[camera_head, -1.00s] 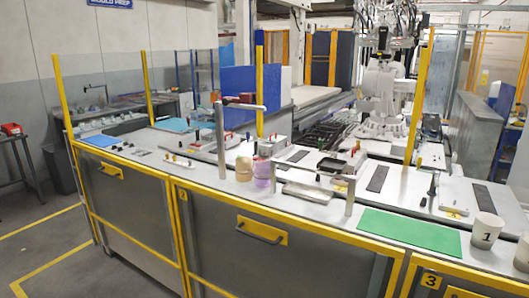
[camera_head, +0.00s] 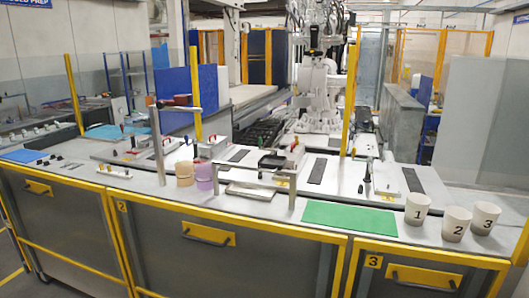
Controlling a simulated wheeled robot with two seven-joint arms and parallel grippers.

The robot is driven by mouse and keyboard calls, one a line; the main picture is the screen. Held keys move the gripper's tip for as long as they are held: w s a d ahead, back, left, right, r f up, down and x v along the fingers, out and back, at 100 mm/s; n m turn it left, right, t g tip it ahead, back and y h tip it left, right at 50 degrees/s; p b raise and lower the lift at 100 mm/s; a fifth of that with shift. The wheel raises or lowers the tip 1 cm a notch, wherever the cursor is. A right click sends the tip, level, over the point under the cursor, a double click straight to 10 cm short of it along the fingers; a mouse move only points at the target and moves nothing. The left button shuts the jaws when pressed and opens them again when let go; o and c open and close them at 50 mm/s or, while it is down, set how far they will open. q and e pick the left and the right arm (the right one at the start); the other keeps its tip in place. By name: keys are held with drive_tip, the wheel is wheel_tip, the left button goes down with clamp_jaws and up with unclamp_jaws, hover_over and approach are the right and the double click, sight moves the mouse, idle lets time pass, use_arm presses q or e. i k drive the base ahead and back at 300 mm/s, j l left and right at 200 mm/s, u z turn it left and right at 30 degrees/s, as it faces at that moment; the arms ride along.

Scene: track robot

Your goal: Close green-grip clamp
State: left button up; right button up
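Several small toggle clamps stand on the long metal workbench (camera_head: 240,207). A small clamp with a dark grip, possibly green (camera_head: 187,140), stands behind the tan and purple cups. A black-gripped clamp (camera_head: 367,172) stands upright at the right. The grips are too small to tell for sure which one is green, or whether that clamp is open. Neither of my grippers is in view.
A green mat (camera_head: 350,217) lies at the front right, beside white cups marked 1 (camera_head: 417,209), 2 (camera_head: 456,224) and 3 (camera_head: 485,217). Tan (camera_head: 185,173) and purple (camera_head: 204,176) cups stand near a metal post (camera_head: 157,146). Yellow posts (camera_head: 350,100) rise behind the bench.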

sight(273, 150)
drive_tip(key=z, duration=0.5)
drive_tip(key=i+j+z, duration=0.55)
drive_tip(key=j+z, duration=0.15)
drive_tip(key=j, duration=0.15)
drive_tip(key=i+j, duration=0.15)
drive_tip(key=j, duration=0.2)
drive_tip(key=i+j+z, duration=0.1)
drive_tip(key=j, duration=0.3)
drive_tip(key=i+j, duration=0.2)
drive_tip(key=j, duration=0.2)
drive_tip(key=i+j+z, duration=0.1)
drive_tip(key=j, duration=0.25)
drive_tip(key=i+j, duration=0.2)
drive_tip(key=j, duration=0.2)
drive_tip(key=z, duration=0.05)
